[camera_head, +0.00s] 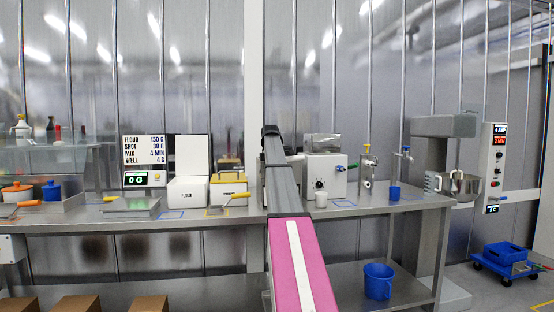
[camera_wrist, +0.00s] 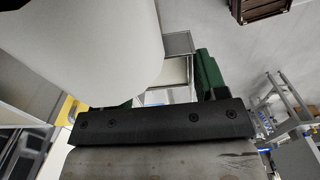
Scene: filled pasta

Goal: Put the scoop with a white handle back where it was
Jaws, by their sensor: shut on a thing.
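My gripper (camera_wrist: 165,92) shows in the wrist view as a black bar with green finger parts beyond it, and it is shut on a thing. A large pale rounded shape (camera_wrist: 85,50) fills the upper left there, close to the camera and partly covering the fingers. It looks like part of the scoop with a white handle, but its full form is not visible. In the head view my own arm hides the gripper, and no scoop with a white handle can be made out on the bench.
A blue-outlined patch (camera_head: 171,215) is bare. A blue bucket (camera_head: 378,281) stands below.

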